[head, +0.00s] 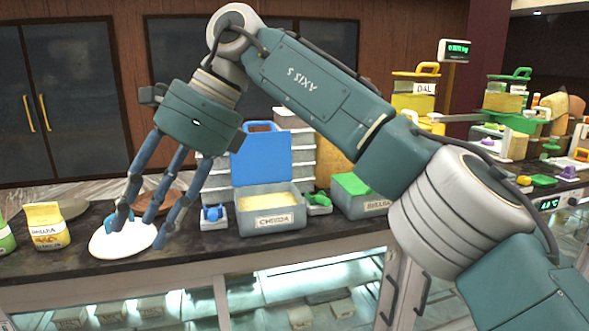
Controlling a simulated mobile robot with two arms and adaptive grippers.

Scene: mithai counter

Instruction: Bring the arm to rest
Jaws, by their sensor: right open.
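My right arm (320,92) comes in from the lower right, arches over the counter and bends down at the left. My right gripper (138,230) points downward with its long blue-grey fingers spread and open. Its fingertips are right over or at a white round dish or lid (104,244) on the dark counter (190,250), with a small blue part showing among the fingers. Whether the fingertips touch it I cannot tell. My left gripper is not in view.
Right of the gripper stands an open tub labelled CHIVDA (270,222) with a raised blue lid (261,157). A green-lidded tub (362,200) is beside it. A yellow-labelled pouch (46,226) stands at left. White stacked boxes (293,140) are behind. The glass case (300,285) is below.

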